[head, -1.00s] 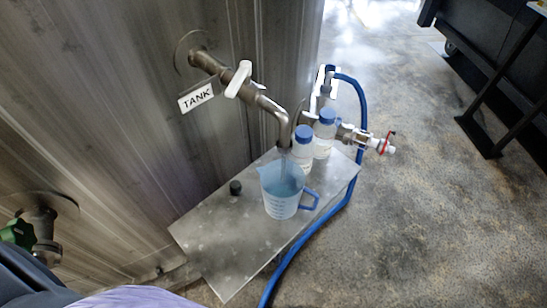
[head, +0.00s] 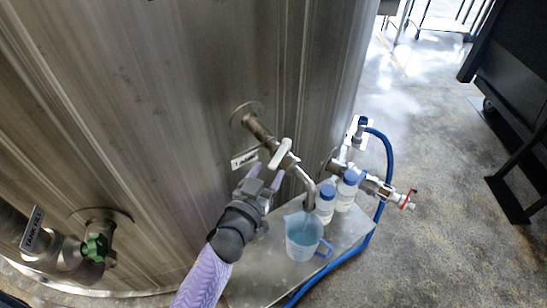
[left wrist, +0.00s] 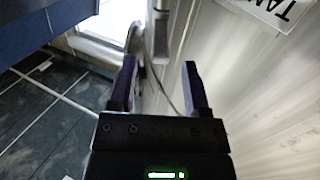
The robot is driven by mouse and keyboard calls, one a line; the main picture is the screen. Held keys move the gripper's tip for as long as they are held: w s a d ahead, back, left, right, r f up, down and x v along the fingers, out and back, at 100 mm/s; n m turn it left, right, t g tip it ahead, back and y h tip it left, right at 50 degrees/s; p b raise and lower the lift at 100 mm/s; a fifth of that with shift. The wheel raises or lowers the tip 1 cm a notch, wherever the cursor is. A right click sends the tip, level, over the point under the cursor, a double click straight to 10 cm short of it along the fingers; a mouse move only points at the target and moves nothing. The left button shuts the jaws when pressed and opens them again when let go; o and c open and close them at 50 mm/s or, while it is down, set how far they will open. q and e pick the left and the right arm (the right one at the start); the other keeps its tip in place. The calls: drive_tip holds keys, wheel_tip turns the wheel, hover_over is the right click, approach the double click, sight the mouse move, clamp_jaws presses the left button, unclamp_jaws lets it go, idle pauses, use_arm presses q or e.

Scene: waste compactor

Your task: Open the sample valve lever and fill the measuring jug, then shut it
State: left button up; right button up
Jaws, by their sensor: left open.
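The sample valve's white lever (head: 281,153) stands across the metal pipe that comes out of the tank wall. The pipe's spout (head: 309,192) bends down over the measuring jug (head: 302,240). The jug is clear with a blue handle, stands upright on the metal shelf and holds bluish liquid. I cannot tell clearly whether liquid is running now. My left gripper (head: 266,176) is open and empty, just below the lever and apart from it. In the left wrist view its fingers (left wrist: 160,88) are spread, with a blurred pale upright part beyond them. My right gripper is not in view.
A TANK label (head: 244,159) hangs beside the pipe. Two blue-capped bottles (head: 347,190) stand behind the jug on the metal shelf (head: 265,262). A red-handled valve (head: 408,199) and blue hose (head: 389,160) are to the right. A green valve knob (head: 96,246) is at lower left.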

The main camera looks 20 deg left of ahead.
sight(280, 155)
use_arm(q)
drive_tip(key=w, duration=0.4)
drive_tip(key=shift+w+d, duration=0.3)
drive_tip(key=shift+d, duration=0.05)
clamp_jaws()
idle(1.1)
